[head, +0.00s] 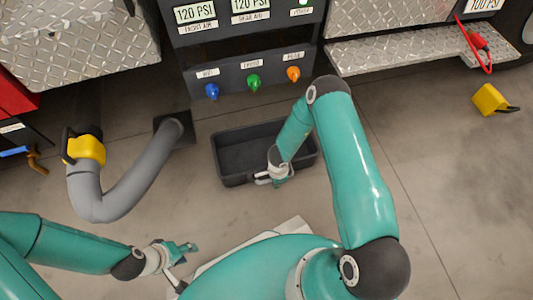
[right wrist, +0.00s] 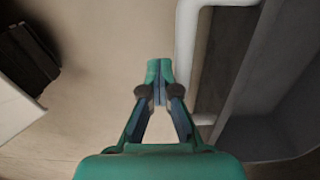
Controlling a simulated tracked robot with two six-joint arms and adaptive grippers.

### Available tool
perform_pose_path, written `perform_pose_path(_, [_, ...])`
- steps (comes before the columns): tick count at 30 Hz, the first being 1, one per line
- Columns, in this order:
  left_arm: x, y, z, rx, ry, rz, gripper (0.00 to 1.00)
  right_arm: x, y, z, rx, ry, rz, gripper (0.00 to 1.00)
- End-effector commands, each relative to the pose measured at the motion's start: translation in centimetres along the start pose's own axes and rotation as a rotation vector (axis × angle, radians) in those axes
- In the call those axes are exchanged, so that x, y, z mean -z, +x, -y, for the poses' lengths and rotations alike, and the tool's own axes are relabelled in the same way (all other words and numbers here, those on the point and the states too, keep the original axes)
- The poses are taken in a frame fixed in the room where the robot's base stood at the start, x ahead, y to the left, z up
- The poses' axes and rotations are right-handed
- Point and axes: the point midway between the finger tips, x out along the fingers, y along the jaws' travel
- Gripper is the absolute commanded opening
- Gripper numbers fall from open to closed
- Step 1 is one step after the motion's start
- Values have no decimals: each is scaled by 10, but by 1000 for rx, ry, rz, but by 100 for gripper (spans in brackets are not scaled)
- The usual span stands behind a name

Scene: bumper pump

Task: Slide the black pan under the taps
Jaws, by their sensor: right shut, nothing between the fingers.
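The black pan (head: 238,179) lies on the floor in front of the panel with the blue tap (head: 212,91), green tap (head: 253,83) and orange tap (head: 293,73). It looks empty. My right gripper (head: 276,179) is at the pan's near wall, by its pale handle (head: 262,181). In the right wrist view, the right gripper (right wrist: 160,70) is shut and empty, just left of the handle (right wrist: 186,45), with the pan wall (right wrist: 245,75) further right. Whether it touches the handle is unclear. My left gripper (head: 180,250) is away from the pan, low in the picture; its fingers are unclear.
A grey hose (head: 120,200) with a yellow-and-black end (head: 85,148) stands left of the pan, running to a dark floor plate (head: 178,130). A yellow block (head: 491,99) lies at far right below a metal step (head: 400,50).

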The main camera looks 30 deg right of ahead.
Motion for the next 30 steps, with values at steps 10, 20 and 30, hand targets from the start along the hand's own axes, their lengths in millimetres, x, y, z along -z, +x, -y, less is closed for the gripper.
perform_pose_path(10, [0, -4, -1, 0, 0, 0, 40, 1, 0, 23, 5, 1, -3, 0])
perform_pose_path(20, [0, -1, 0, 0, 0, 0, 40, 1, 1, 44, 7, 1, -2, 0])
perform_pose_path(30, [0, 6, 2, 0, 0, 0, 40, 0, 0, 64, 7, 1, 0, 0])
